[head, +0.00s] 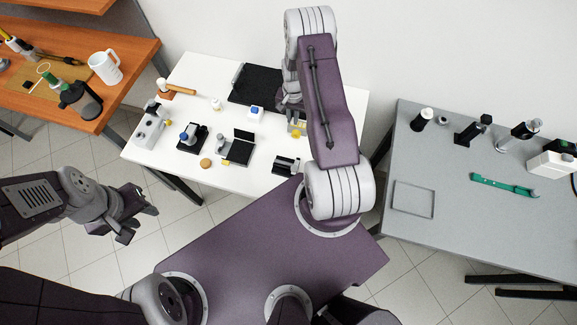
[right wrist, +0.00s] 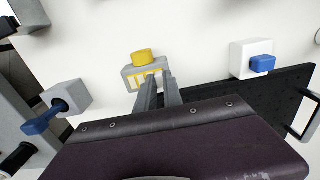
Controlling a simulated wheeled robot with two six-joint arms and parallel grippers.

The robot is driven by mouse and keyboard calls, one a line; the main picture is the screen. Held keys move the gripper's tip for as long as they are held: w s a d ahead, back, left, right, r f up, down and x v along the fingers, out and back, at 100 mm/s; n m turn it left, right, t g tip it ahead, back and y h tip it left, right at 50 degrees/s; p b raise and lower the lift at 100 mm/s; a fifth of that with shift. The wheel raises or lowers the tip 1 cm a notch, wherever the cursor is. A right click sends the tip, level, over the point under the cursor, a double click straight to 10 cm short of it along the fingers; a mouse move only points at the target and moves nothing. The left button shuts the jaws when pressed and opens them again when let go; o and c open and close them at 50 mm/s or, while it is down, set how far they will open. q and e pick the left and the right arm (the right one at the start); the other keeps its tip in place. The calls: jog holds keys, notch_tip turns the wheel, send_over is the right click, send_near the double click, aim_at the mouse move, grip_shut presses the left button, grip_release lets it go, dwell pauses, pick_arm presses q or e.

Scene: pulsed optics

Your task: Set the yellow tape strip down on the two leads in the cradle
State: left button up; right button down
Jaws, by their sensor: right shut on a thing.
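In the right wrist view, my right gripper (right wrist: 159,88) is shut at the front of a grey block (right wrist: 130,72) with a yellow roll (right wrist: 145,57) on top. Yellow strips (right wrist: 140,80) show on the block's front face, by the fingertips. The gripped strip itself is too small to make out between the fingers. In the head view my right arm mostly hides this gripper and the block (head: 298,127). A small dark fixture with grey parts (head: 286,166), near the white table's front edge, may be the cradle; I cannot make out the leads. My left gripper (head: 138,218) is open and empty, left of my base.
A grey table (head: 450,225) stands right, a wooden one (head: 135,50) left.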

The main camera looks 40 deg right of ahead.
notch_tip(320, 180, up, 2)
jog(key=shift+w+p, duration=0.1)
jog(key=shift+p, duration=0.65)
notch_tip(320, 180, up, 2)
jog(key=shift+r+p, duration=0.15)
jog(key=shift+p, duration=0.6)
jog(key=shift+r+p, duration=0.7)
jog(key=shift+r, duration=0.2)
